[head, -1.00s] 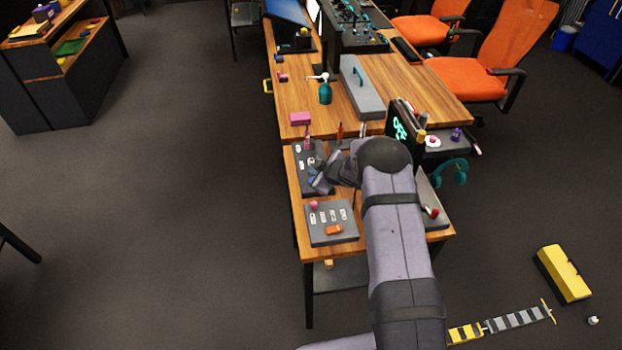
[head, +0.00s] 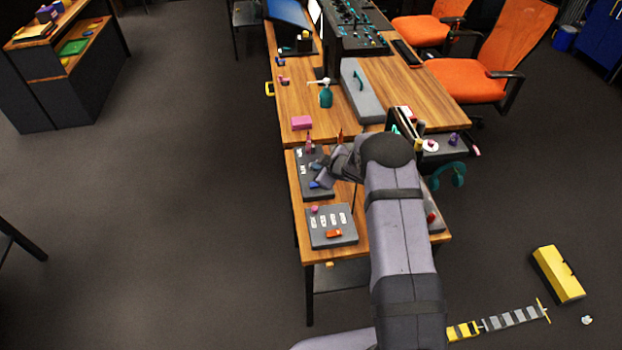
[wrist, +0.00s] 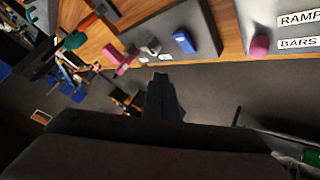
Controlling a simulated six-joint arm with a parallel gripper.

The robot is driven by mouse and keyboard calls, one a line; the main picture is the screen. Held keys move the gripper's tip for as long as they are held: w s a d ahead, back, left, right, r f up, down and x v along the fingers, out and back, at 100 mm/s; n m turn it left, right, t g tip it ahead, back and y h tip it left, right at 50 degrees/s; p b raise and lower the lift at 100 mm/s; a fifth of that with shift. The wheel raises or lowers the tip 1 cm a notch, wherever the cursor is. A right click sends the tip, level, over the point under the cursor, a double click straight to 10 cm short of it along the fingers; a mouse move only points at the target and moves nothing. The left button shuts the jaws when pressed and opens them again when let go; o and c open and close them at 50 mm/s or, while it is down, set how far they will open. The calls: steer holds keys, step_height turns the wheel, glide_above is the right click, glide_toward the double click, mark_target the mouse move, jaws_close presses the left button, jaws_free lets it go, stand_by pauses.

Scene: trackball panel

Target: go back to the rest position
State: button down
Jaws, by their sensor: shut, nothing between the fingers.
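My gripper (head: 318,173) is over the dark far panel (head: 318,192) on the wooden desk, at the end of my bent arm. In the wrist view its fingers (wrist: 163,90) are together with nothing between them. A blue piece (head: 314,185) sits on this panel just below the gripper, and it also shows in the wrist view (wrist: 184,40). The fingers are apart from it in that view. My gripper and arm hide part of the panel's right side.
A grey panel (head: 318,239) with white labels, a pink ball (head: 315,209) and an orange piece (head: 333,234) lies nearer. A pink block (head: 301,122) and teal spray bottle (head: 325,96) stand beyond. The floor left of the desk is clear.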

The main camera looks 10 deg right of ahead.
steer(key=s+d+r+m+g+h, duration=0.2)
steer(key=s+d+r+m, duration=0.1)
steer(key=s+r, duration=0.35)
steer(key=s+d+r+m+g+h, duration=0.1)
steer(key=s+d+r+m+h, duration=0.15)
steer(key=s+r, duration=0.4)
steer(key=s+a+m+g, duration=0.2)
steer(key=s+g, duration=0.1)
steer(key=s, duration=1.2)
steer(key=s+a+r+m+g+y, duration=0.1)
steer(key=s+a+m+g, duration=0.2)
steer(key=s, duration=1.2)
steer(key=shift+s+a+r, duration=0.2)
steer(key=shift+s+a, duration=0.05)
steer(key=shift+a, duration=0.05)
